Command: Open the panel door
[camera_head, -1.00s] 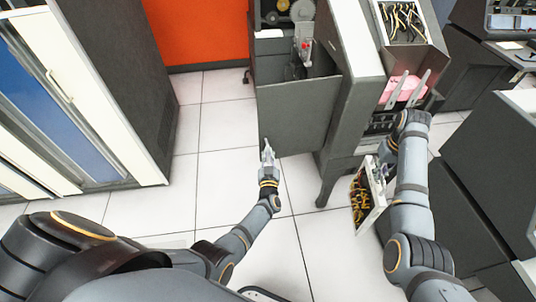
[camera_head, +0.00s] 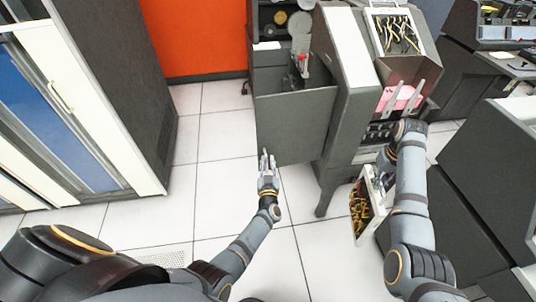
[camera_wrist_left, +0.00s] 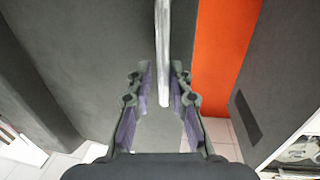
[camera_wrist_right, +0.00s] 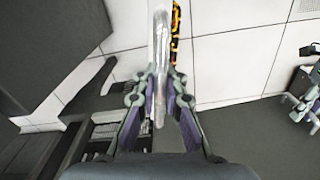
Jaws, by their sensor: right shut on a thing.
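The grey panel door (camera_head: 297,125) is a flat panel on the front of the dark grey machine. Its lower left edge is by my left gripper (camera_head: 266,158). In the left wrist view, a pale thin edge (camera_wrist_left: 162,45) runs between the parted fingers (camera_wrist_left: 162,85), with gaps beside it. My right gripper (camera_head: 385,160) is partly hidden by its arm. It is shut on a white-framed panel with yellow and black wires (camera_head: 361,208), held off the floor right of the machine's leg. The panel's edge (camera_wrist_right: 159,60) also shows between the fingers in the right wrist view.
The machine's slanted white-edged side (camera_head: 345,65) and a wire-filled bay (camera_head: 396,32) stand behind the right arm. A tall cabinet (camera_head: 110,90) is at left, dark cabinets (camera_head: 470,190) at right. White tiled floor (camera_head: 222,175) is clear between.

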